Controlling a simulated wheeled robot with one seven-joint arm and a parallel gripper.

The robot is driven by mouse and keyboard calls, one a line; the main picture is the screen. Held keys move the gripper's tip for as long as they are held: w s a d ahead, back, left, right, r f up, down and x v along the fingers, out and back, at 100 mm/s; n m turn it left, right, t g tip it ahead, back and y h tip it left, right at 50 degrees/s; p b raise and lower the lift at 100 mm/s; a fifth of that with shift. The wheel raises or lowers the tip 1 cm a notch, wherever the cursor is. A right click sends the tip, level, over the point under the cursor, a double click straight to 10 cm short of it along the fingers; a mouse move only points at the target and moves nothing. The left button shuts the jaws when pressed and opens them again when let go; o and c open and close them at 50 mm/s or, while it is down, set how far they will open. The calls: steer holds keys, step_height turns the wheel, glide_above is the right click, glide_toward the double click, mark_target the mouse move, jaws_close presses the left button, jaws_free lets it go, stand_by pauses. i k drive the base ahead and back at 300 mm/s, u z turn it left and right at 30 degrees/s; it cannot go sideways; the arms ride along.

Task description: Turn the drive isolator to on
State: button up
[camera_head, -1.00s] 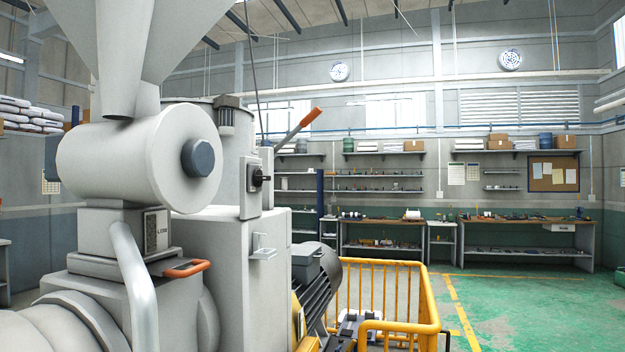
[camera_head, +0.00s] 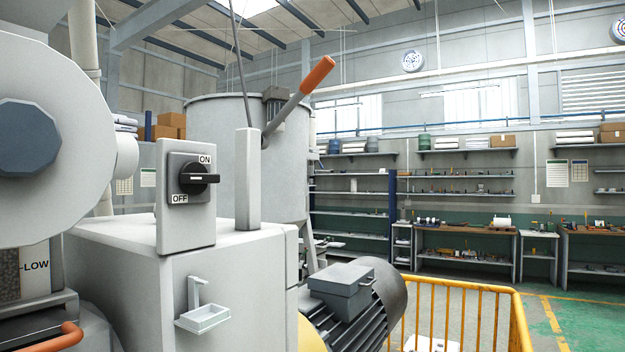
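The drive isolator (camera_head: 186,196) is a grey upright box on top of a light grey cabinet (camera_head: 150,290). Its black rotary knob (camera_head: 197,179) has its handle lying horizontally, with a pale mark on it. An ON label (camera_head: 205,160) is at the upper right of the plate and an OFF label (camera_head: 180,198) at the lower left. My gripper is not in the view.
A lever with an orange grip (camera_head: 317,76) rises behind the isolator post. A small tray bracket (camera_head: 205,316) sticks out of the cabinet front. A motor (camera_head: 350,300) and yellow railing (camera_head: 470,290) are at the right.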

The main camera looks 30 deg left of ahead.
mark_target(194, 178)
steer(key=i, duration=0.95)
steer(key=u, duration=3.05)
